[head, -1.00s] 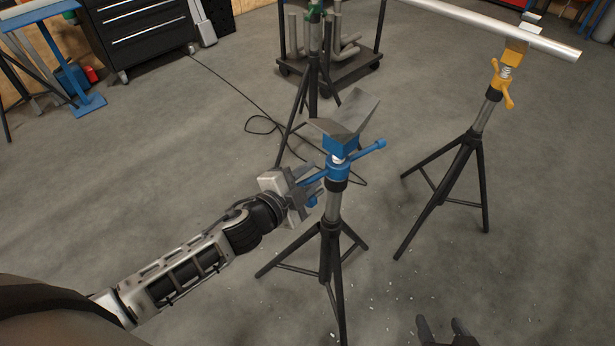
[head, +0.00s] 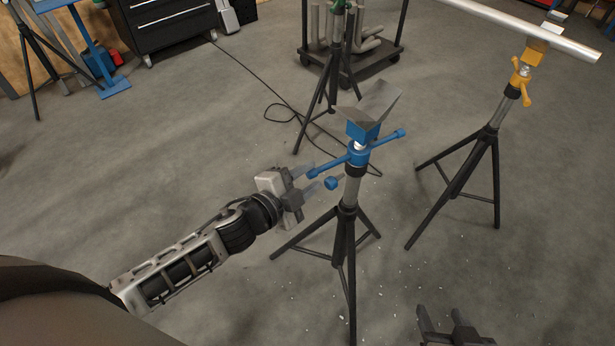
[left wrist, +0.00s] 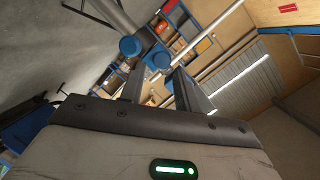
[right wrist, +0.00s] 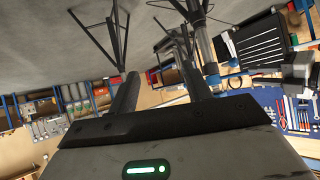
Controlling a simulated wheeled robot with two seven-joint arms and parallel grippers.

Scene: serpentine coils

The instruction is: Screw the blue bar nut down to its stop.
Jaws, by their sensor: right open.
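The blue bar nut (head: 355,156) sits on the threaded post of the middle tripod stand, under a blue block with a grey V-shaped cradle (head: 378,104). A short piece of bright thread shows between nut and block. Its bars end in blue knobs, one pointing right and others toward my left gripper. My left gripper (head: 325,172) is open, its fingers close to the left-side knobs (head: 331,183). In the left wrist view two blue knobs (left wrist: 130,46) show at and just beyond the fingertips; contact is unclear. My right gripper (head: 448,318) is open and empty, low in front.
A yellow-nut stand (head: 520,80) at the right bears a long metal pipe (head: 530,28). A green-topped stand (head: 336,45) and a dark cart (head: 375,66) with pipes stand behind. A cable lies on the floor.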

